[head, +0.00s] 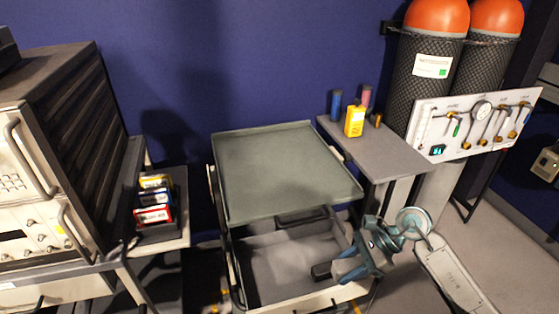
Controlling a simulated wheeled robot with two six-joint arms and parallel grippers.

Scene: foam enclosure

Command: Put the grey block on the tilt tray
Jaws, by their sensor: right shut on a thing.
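The tilt tray (285,165) is a wide grey-green tray with a raised rim, in the middle of the head view. Its surface is empty. My right gripper (335,271) comes in from the lower right and is shut on a small dark grey block (321,271). The gripper and block are in front of the tray, over the right part of the open drawer. The gripper hides part of the block. Whether the block touches the drawer floor I cannot tell. My left gripper is not in view.
The open drawer (275,264) lies below the tray, with a dark handle (301,216) between them. A side table (385,150) with a yellow bottle (355,121) stands right. A gauge panel (472,122) is beyond it. Coloured boxes (153,215) stand left.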

